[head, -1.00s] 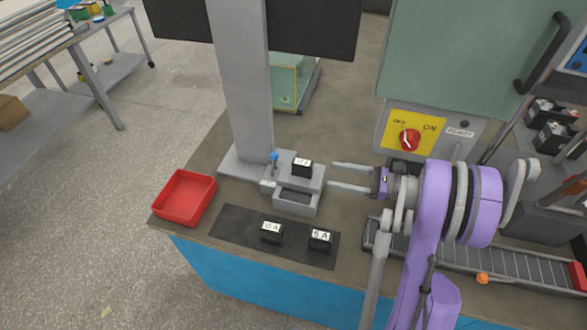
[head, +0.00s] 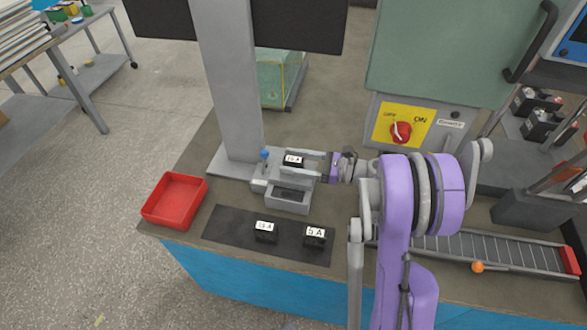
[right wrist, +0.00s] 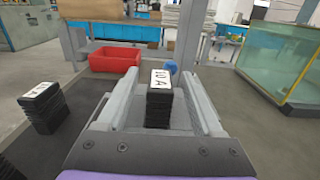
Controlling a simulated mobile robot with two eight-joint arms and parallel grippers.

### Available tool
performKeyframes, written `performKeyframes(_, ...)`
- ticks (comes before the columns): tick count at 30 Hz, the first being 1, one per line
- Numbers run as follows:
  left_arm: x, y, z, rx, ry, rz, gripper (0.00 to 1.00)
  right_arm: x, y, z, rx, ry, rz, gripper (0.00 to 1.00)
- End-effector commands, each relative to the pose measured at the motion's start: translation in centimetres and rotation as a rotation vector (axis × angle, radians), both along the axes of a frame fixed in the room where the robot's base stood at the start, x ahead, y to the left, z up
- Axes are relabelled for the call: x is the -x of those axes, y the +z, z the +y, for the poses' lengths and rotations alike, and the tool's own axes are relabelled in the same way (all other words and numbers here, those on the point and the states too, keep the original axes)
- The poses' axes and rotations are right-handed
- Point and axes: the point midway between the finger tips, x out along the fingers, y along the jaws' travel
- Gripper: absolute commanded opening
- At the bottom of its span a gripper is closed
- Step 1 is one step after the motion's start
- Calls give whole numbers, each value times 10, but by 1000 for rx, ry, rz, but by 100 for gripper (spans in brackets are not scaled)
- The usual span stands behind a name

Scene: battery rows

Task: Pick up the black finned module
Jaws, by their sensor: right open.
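A black finned module (head: 293,160) with a white label sits on a grey fixture (head: 287,203) at the foot of the grey column. In the right wrist view this module (right wrist: 159,105) reads 10 A and stands upright between my fingers. My right gripper (head: 287,164) is open, with one finger on each side of the module; I cannot tell whether they touch it. Two similar black modules stand on the dark mat in front, one on the left (head: 265,236) and one marked 5 A (head: 315,241). My left gripper is not in view.
A red tray (head: 175,201) is at the left bench edge. The grey column (head: 230,90) rises just behind the fixture, with a blue knob (head: 264,154) beside it. A roller conveyor (head: 500,252) lies to the right. The dark mat (head: 226,226) has bare room at its left.

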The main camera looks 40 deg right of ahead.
Motion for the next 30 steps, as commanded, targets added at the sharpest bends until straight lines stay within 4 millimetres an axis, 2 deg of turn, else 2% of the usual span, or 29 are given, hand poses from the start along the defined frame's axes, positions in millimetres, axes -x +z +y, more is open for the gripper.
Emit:
performKeyframes(5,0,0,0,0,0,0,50,0,0,0,0,0,0,68)
performKeyframes(6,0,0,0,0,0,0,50,0,0,0,0,0,0,64)
performKeyframes(17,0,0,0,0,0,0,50,0,0,0,1,0,-1,0)
performKeyframes(30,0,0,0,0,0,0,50,0,1,0,0,0,-1,0)
